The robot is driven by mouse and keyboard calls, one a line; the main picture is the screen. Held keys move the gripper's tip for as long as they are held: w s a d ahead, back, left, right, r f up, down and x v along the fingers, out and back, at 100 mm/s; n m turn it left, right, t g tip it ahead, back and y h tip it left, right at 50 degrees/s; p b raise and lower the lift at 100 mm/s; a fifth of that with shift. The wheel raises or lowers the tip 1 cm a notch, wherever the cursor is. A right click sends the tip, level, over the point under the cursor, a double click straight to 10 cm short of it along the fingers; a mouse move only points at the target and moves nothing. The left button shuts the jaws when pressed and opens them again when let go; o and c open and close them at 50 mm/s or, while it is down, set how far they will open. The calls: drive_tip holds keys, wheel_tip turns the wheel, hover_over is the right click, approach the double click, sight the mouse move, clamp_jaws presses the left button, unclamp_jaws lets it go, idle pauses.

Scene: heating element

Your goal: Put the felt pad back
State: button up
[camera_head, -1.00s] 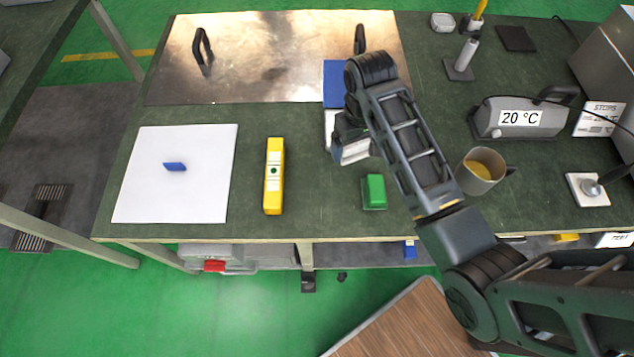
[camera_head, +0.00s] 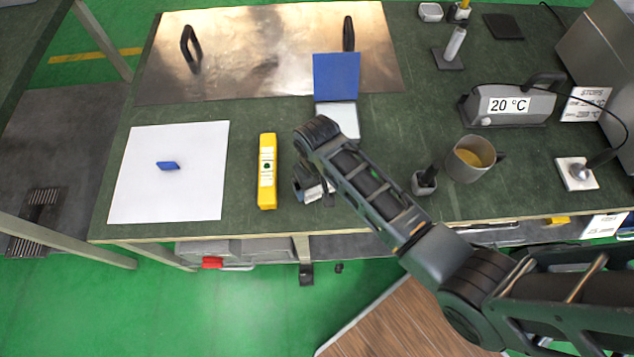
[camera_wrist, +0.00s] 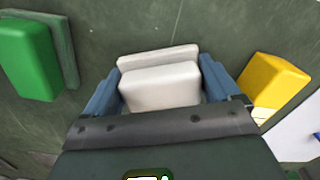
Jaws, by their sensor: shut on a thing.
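My gripper (camera_head: 316,188) is low near the front of the green bench, between the yellow level and the arm-covered area. In the wrist view my gripper (camera_wrist: 160,95) is shut on a white block (camera_wrist: 160,85) on a wider pale base, which looks like the felt pad. The bench surface shows around it; I cannot tell whether it touches the bench. In the head view only a small white part of it shows beside the fingers. A blue square with a white tray (camera_head: 345,120) in front, like an open case, lies farther back.
The yellow level (camera_head: 267,172) lies just left of my gripper. A green block (camera_wrist: 30,60) shows left in the wrist view; my arm mostly hides it in the head view. A white sheet (camera_head: 200,200) with a blue piece (camera_head: 168,165) lies left. A mug (camera_head: 470,160) stands right.

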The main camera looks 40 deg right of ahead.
drive_tip(key=shift+f, duration=0.15)
drive_tip(key=o, duration=0.8)
wheel_tip(320, 180, up, 12)
drive_tip(key=shift+p, duration=0.35)
